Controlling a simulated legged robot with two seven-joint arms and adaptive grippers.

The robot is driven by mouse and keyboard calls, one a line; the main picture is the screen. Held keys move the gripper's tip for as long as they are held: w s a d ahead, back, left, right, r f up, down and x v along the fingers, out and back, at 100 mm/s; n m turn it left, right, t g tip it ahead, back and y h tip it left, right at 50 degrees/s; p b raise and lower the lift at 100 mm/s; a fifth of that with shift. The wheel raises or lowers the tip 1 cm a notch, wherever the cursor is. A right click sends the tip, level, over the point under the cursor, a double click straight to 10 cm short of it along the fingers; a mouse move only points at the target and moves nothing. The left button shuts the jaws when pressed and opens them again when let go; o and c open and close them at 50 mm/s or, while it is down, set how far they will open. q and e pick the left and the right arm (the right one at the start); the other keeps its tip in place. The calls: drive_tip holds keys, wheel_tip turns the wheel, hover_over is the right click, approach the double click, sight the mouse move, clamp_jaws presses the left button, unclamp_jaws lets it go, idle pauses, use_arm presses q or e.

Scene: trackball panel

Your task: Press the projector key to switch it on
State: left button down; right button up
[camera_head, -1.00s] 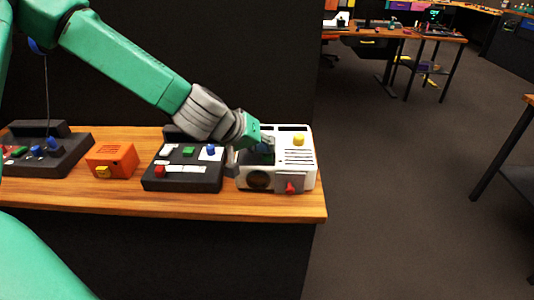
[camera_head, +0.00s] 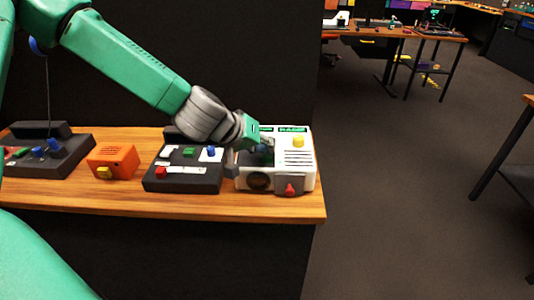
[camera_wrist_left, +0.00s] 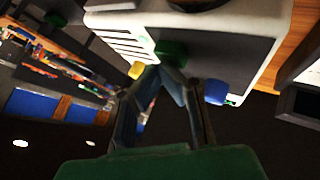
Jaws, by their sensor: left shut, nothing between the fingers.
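A white panel (camera_head: 305,172) stands at the right end of the wooden bench. It has a yellow key (camera_head: 298,141), a red knob (camera_head: 290,189), a dark round part (camera_head: 259,181) and green-lit strips (camera_head: 292,129) along its back edge. My left gripper (camera_head: 264,151) is shut and empty over the panel's dark left part. In the left wrist view its fingertips (camera_wrist_left: 170,72) are close to a green key (camera_wrist_left: 171,49), with a blue key (camera_wrist_left: 215,92) beside them. I cannot tell whether they touch. No readable label shows which key is the projector key. My right gripper is not in view.
A black panel (camera_head: 182,184) with coloured keys stands left of the white one. An orange box (camera_head: 112,162) and another black console (camera_head: 45,165) stand further left. The bench's front strip (camera_head: 200,203) is clear. A dark wall (camera_head: 215,55) rises behind.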

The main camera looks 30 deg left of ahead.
use_arm(q)
drive_tip(key=shift+r+p, duration=3)
drive_tip(key=shift+r, duration=0.1)
drive_tip(key=shift+f, duration=0.1)
